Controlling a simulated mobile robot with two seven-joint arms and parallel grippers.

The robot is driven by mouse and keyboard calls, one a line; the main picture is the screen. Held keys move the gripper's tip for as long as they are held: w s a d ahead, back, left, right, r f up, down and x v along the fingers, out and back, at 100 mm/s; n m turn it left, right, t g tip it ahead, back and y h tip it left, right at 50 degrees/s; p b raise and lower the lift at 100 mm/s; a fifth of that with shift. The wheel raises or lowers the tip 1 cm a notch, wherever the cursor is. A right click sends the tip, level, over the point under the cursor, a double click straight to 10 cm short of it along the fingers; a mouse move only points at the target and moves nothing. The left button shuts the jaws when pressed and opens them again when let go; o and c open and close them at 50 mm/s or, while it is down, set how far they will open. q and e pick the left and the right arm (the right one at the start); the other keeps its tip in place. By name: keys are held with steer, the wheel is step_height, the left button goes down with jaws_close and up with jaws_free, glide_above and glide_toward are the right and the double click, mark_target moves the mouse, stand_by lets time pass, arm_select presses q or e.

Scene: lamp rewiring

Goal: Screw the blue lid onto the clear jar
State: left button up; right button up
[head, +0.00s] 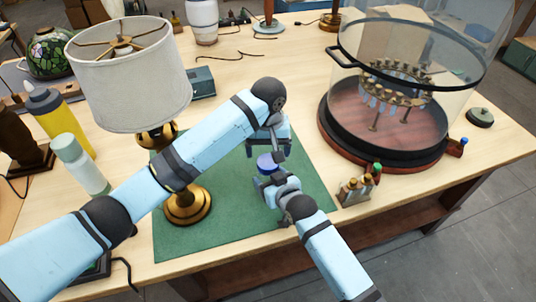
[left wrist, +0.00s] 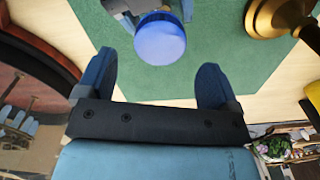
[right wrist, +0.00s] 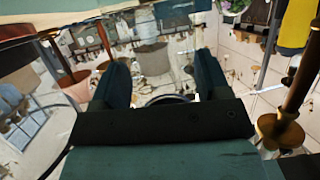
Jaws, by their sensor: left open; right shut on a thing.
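The blue lid (head: 266,164) is above the green mat, at the top of what my right gripper (head: 270,183) holds. In the left wrist view the lid (left wrist: 160,40) shows round and from above, ahead of my open left gripper (left wrist: 153,80). The left gripper (head: 268,148) is just above the lid, its fingers apart and not closed on it. My right gripper is shut on the clear jar (right wrist: 153,60), which is faint between its fingers in the right wrist view. The jar is mostly hidden in the head view. I cannot tell how tightly the lid sits.
A lamp with a white shade (head: 130,75) and brass base (head: 188,203) stands left on the green mat (head: 225,225). A large glass dome (head: 395,95) stands at right. A small bottle rack (head: 355,190) is near the front edge. Bottles (head: 62,125) stand at left.

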arm_select(q)
steer(key=shift+o, duration=1.3)
steer(key=shift+r, duration=0.1)
step_height(320, 180, up, 8)
arm_select(e)
steer(key=o, duration=1.8)
